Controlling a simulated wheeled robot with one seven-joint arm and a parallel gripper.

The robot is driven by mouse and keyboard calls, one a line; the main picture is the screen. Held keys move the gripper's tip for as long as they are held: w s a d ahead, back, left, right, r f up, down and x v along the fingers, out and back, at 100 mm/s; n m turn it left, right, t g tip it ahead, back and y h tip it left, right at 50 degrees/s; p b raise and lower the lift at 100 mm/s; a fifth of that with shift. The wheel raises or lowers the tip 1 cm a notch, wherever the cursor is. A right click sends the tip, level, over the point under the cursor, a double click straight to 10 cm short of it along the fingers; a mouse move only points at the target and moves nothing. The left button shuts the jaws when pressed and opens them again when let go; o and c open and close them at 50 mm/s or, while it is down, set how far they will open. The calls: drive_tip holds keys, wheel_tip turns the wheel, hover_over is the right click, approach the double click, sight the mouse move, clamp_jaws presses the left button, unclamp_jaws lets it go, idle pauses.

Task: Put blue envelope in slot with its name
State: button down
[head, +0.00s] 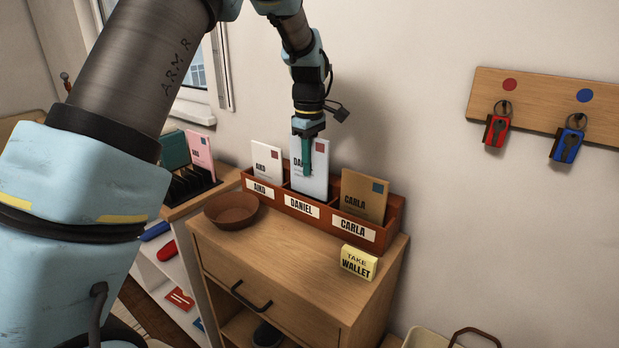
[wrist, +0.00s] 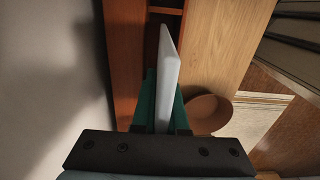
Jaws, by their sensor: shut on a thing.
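The pale blue envelope (head: 319,184) with a red stamp is upright at the middle compartment, labelled DANIEL, of the red-brown letter rack (head: 367,231). Its printed name starts with "DA"; my gripper covers the rest. My gripper (head: 306,160) is shut on its upper part, with teal fingers on its faces. In the wrist view the envelope (wrist: 168,65) shows edge-on between the fingers (wrist: 163,100). Its lower edge is at the rack, and I cannot tell how deep it sits. A white AIKO envelope (head: 266,160) and a brown CARLA envelope (head: 362,197) stand in the side compartments.
A brown bowl (head: 231,210) sits left in front of the rack on the wooden cabinet (head: 300,250). A yellow TAKE WALLET sign (head: 359,262) stands at the front right. A black sorter (head: 188,186) holds a pink envelope (head: 201,155). The wall is close behind the rack.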

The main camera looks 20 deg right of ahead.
sight(309, 195)
drive_tip(key=shift+f+p, duration=0.5)
drive_tip(key=shift+f, duration=1.45)
drive_tip(key=shift+f, duration=0.1)
drive_tip(key=shift+f, duration=0.55)
drive_tip(key=c, duration=1.2)
unclamp_jaws()
drive_tip(key=shift+c, duration=0.2)
drive_tip(key=shift+r, duration=0.1)
